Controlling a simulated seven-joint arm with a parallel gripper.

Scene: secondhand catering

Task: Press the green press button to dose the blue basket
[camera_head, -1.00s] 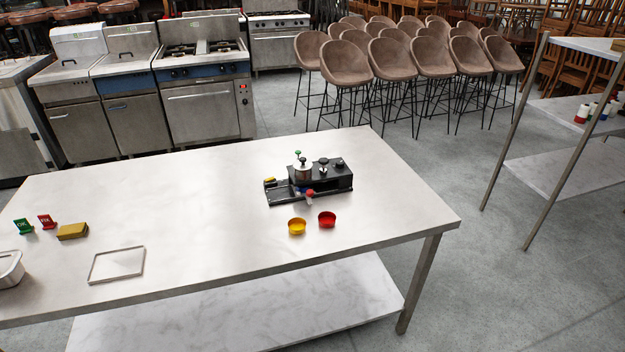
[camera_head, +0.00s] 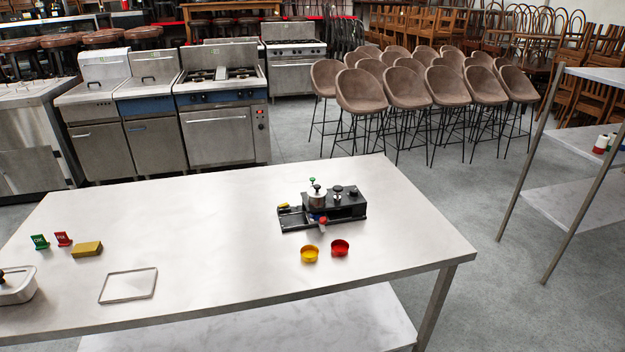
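A black machine (camera_head: 347,205) stands on the steel table, right of its middle. A silver cylinder (camera_head: 317,198) rises from the machine's left part. A small green press button (camera_head: 312,181) sits at the top of this part. A small blue patch shows low under the cylinder, beside a red-ended handle (camera_head: 322,221); it may be the blue basket, but it is too small to tell. A yellow basket (camera_head: 309,254) and a red basket (camera_head: 340,248) stand on the table in front of the machine. My gripper is not in view.
The table between these and the machine is clear. A shelf rack stands at right.

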